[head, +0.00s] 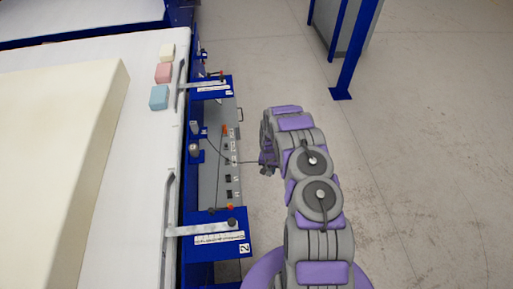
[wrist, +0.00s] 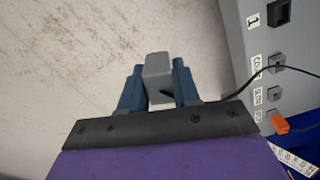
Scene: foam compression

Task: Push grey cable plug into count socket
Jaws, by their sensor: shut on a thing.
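My gripper (wrist: 158,85) is shut on the grey cable plug (wrist: 158,68), a small grey block between its two blue-grey fingers. A thin black cable (wrist: 237,91) runs from the gripper's right side toward the grey panel (wrist: 240,20) and past its sockets. The socket whose label seems to read count (wrist: 278,60) is on that panel, right of the plug and clearly apart from it. In the head view my gripper (head: 266,161) is right of the panel (head: 208,180), with the cable stretching left; the plug there is too small to make out.
An orange plug (wrist: 280,124) sits in a lower socket, and a larger socket marked 1 (wrist: 279,13) is above. Blue brackets (head: 215,218) stick out at both panel ends. A cream foam slab (head: 60,170) and small foam blocks (head: 163,73) lie left. The floor right is clear.

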